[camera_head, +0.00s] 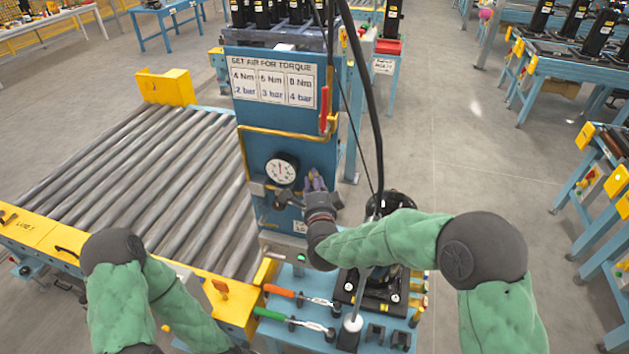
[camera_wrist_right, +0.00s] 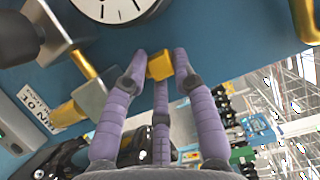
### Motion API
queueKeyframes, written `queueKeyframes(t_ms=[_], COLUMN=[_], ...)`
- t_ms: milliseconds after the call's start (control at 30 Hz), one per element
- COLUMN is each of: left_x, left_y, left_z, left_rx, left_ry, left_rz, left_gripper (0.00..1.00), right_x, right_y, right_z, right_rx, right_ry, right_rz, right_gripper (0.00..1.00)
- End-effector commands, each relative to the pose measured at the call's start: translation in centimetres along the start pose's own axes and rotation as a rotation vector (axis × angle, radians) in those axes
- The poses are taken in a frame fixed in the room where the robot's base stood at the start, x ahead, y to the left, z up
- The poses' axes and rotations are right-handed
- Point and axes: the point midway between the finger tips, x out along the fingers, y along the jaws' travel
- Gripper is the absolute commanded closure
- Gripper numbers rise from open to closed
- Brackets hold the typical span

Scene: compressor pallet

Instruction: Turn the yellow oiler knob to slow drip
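The yellow oiler knob (camera_wrist_right: 159,66) sits just below the gauge on the blue panel in the right wrist view. My right gripper (camera_wrist_right: 162,62) has three purple fingers around it, with the tips at the knob's edges. They look closed on it, though a thin gap may show on the right side. In the head view my right gripper (camera_head: 316,180) is at the blue panel (camera_head: 290,122), right of the gauge, and hides the knob. My left arm reaches down out of the bottom of the head view, and its gripper is not seen.
A white gauge (camera_head: 282,169) and dark fittings sit left of my right gripper. A red-handled lever (camera_head: 324,108) hangs above it. A black hose (camera_head: 368,90) passes on the right. Below are orange (camera_head: 280,291) and green (camera_head: 270,314) handled tools. A roller conveyor (camera_head: 150,180) lies left.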

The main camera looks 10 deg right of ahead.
Motion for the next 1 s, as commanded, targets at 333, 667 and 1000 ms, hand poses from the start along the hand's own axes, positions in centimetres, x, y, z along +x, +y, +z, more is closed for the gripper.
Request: queueKeyframes(t_ms=[333,667,1000], left_x=[0.2,1.3,2.9], left_y=[-0.1,-0.5,-1.0], left_z=[0.0,-0.1,-0.1], left_rx=[0.0,0.0,0.0], left_ry=[0.0,0.0,0.0], left_rz=[0.0,0.0,0.0], left_gripper=[1.0,1.0,1.0], right_x=[0.1,0.1,0.4], right_y=[-0.3,-0.3,-0.3], right_z=[0.1,0.6,1.1], right_rx=[0.0,0.003,0.005], right_ry=[0.017,0.168,0.446], right_rz=[-0.008,-0.011,-0.011], right_gripper=[1.0,1.0,1.0])
